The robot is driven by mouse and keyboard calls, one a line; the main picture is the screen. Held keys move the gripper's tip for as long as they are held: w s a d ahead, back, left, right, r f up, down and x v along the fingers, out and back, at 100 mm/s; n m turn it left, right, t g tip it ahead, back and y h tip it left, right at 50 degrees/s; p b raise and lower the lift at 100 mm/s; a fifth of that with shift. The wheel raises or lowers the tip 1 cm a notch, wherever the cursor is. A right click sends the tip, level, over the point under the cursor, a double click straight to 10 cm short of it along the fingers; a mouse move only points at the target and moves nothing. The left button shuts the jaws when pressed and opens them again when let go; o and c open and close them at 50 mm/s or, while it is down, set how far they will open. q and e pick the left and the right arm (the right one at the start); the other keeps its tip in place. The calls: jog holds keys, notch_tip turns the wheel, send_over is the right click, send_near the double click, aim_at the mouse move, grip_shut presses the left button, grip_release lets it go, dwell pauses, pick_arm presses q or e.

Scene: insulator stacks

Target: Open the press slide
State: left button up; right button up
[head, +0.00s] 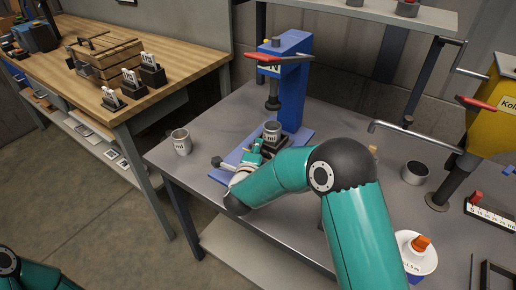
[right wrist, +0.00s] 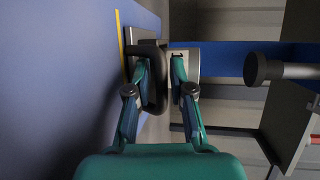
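The blue press (head: 294,85) stands on the grey bench, with a red lever at its top and a dark ram pointing down. Below the ram, a dark slide block (head: 274,144) carries a grey labelled cup (head: 272,131). My right arm hides part of the slide and its front. My right gripper (head: 252,158) is low in front of the slide. In the right wrist view a dark loop-shaped handle (right wrist: 160,88) lies between the two fingers (right wrist: 160,72). A narrow gap shows beside the right-hand finger, so the fingers look open around the handle. My left gripper is out of view.
A labelled mug (head: 181,141) stands left of the press. An empty grey cup (head: 415,172), a yellow machine (head: 492,110) and a white round dish with an orange knob (head: 416,256) are at the right. A wooden bench (head: 190,65) stands behind left.

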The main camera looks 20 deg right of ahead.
grip_shut()
jog(key=shift+s+a+f, duration=0.15)
jog(key=shift+s+a, duration=0.05)
jog(key=shift+a, duration=0.15)
jog(key=s+a+b, duration=0.2)
jog(key=a, duration=0.1)
jog(key=s+a+b, duration=0.1)
jog(key=s+a, duration=0.2)
jog(key=a, duration=0.1)
jog(key=s+a+b, duration=0.2)
jog(key=s+a, duration=0.1)
jog(key=shift+s+a+b, duration=0.1)
jog(key=shift+a+b, duration=0.1)
jog(key=shift+b, duration=0.15)
jog(key=shift+s+a, duration=0.1)
